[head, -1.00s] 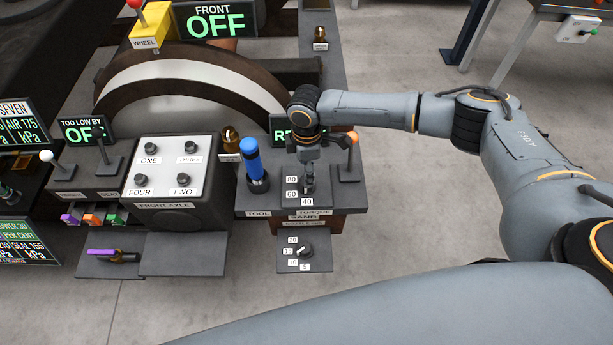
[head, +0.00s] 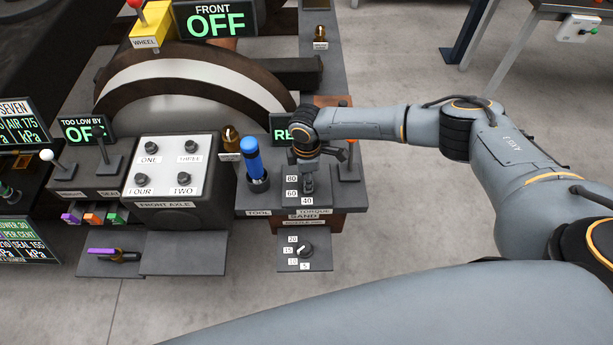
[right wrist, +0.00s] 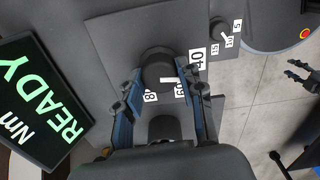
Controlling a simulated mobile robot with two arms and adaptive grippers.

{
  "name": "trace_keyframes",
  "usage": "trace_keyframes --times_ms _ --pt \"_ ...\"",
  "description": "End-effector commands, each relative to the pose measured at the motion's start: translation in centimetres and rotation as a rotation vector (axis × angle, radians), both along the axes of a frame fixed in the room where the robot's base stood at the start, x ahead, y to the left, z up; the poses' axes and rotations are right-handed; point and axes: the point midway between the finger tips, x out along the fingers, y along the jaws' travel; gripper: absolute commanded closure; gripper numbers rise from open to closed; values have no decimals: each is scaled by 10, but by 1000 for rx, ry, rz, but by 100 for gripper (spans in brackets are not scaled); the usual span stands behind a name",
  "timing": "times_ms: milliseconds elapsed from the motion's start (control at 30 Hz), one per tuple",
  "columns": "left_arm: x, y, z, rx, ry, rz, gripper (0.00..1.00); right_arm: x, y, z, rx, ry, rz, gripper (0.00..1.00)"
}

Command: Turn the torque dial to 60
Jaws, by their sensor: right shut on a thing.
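The torque dial (head: 308,187) is a dark round knob on the console, with 80, 60 and 40 labels around its left and front. My right gripper (head: 308,180) points down over it. In the right wrist view my right gripper (right wrist: 162,82) has blue-sided fingers shut on the sides of the dial (right wrist: 157,68). My left gripper (right wrist: 299,76) appears small at the right edge of the wrist view, fingers apart and empty.
A blue-handled tool (head: 252,160) stands left of the dial. A READY Nm display (right wrist: 40,100) is behind the dial. A smaller sand dial (head: 304,250) sits on a lower front plate (head: 290,266).

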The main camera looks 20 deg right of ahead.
Motion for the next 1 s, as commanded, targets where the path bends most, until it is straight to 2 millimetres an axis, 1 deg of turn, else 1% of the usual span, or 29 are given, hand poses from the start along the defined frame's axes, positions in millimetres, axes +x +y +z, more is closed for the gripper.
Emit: trace_keyframes --times_ms 267,467,667,1000 --pt "0 0 4 0 0 0 60 -1 0 1 0 2 -31 94" --pt "0 0 15 0 0 0 60 -1 0 3 1 4 -128 94" --pt "0 0 32 0 -1 0 60 -2 1 3 1 5 -292 94" --pt "0 0 58 0 -1 0 60 -1 1 3 1 5 -614 94"
